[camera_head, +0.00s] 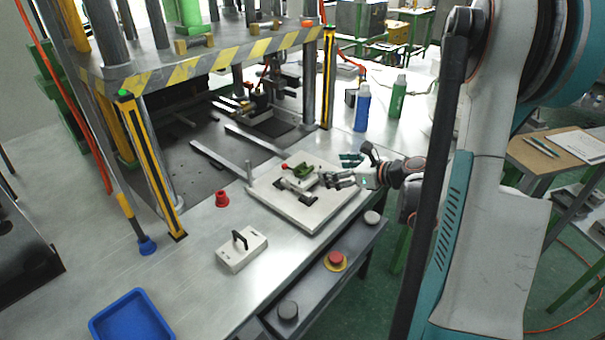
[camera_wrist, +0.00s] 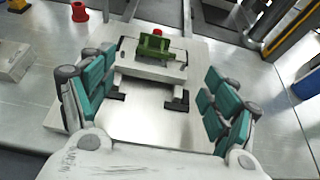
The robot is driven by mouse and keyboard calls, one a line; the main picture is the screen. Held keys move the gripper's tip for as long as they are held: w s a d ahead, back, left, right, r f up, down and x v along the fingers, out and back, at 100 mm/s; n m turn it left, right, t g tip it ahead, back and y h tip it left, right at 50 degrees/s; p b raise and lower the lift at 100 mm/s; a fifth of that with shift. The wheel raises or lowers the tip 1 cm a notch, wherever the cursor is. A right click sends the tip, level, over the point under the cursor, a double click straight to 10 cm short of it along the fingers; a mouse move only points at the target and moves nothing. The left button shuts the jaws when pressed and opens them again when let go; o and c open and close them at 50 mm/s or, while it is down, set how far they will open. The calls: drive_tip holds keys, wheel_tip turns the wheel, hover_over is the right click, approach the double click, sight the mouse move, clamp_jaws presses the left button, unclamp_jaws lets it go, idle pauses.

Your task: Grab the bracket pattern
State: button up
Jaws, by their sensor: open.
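The green bracket pattern (camera_head: 303,171) sits on a pale mould block (camera_head: 296,186) on a flat white plate (camera_head: 303,217). In the wrist view the bracket pattern (camera_wrist: 154,46) lies ahead, near the top centre, on the block (camera_wrist: 150,71). My gripper (camera_head: 343,168) is just right of the bracket pattern in the head view.
A red knob stands beside the bracket pattern. The press with striped edges (camera_head: 205,57) rises behind. Blue (camera_head: 362,108) and green bottles (camera_head: 398,97) stand at the right.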

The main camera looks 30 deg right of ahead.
drive_tip(key=b, duration=0.2)
approach(302, 165)
drive_tip(key=x, duration=0.3)
drive_tip(key=shift+w+f, duration=0.15)
drive_tip(key=shift+f, duration=0.3)
drive_tip(key=shift+a+r+b+x, duration=0.15)
drive_tip(key=shift+b+x, duration=0.2)
drive_tip(key=shift+x, duration=0.45)
drive_tip(key=shift+r+b+x, duration=0.1)
drive_tip(key=shift+b+x, duration=0.2)
drive_tip(key=shift+x, duration=0.5)
drive_tip(key=shift+a+r+b+x, duration=0.15)
drive_tip(key=shift+b+x, duration=0.2)
drive_tip(key=shift+x, duration=0.45)
drive_tip(key=shift+w+f, duration=0.25)
drive_tip(key=shift+w, duration=0.25)
drive_tip(key=shift+s, duration=0.2)
drive_tip(key=c, duration=0.7)
drive_tip(key=shift+c, duration=0.3)
